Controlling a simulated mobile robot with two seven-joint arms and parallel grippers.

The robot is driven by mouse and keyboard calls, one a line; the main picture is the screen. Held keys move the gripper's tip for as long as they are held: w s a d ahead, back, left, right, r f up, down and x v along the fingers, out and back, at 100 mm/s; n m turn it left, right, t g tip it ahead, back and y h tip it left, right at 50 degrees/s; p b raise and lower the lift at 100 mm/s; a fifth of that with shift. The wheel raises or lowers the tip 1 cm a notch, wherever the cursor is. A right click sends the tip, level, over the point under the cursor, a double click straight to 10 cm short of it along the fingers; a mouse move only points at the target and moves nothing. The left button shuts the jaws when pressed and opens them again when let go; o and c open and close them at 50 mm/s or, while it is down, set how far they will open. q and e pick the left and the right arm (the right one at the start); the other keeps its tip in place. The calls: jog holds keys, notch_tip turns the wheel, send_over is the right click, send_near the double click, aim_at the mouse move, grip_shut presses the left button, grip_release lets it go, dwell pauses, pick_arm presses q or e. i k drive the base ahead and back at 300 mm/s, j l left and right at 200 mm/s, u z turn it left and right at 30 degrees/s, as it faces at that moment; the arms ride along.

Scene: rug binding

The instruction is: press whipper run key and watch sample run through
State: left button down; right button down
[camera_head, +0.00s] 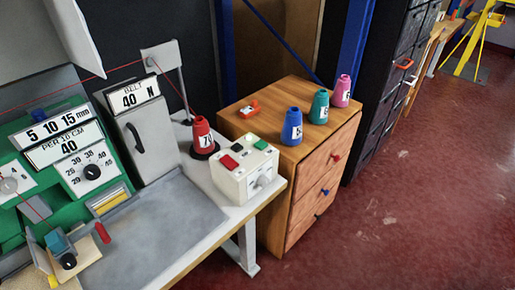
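A green machine (118,168) stands on the bench at the left, with plates reading "5 10 15 mm" and "PER 10 CM 40" and a black knob (92,172) on a numbered dial. A white control box (245,184) sits near the bench's right end. On its top are a red key (229,162), a green key (260,145) and a small black key (236,146). Its small labels are too small to read. A red thread cone (202,136) marked 7 stands behind the box, and red thread runs up from it. Neither of my grippers is in view.
A grey cabinet (146,139) labelled "BELT 40 N" stands beside the machine. A wooden drawer unit (322,160) right of the bench holds blue (292,127), teal (319,107) and pink (342,91) cones and a small red item (249,108). The red floor (420,200) is clear.

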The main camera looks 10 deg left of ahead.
aim_at(261, 144)
jog(key=u, duration=1.55)
jog(key=j+u, duration=0.35)
jog(key=i+j+u, duration=0.1)
jog(key=j+u, duration=0.25)
jog(key=i+j, duration=0.1)
jog(key=j, duration=0.15)
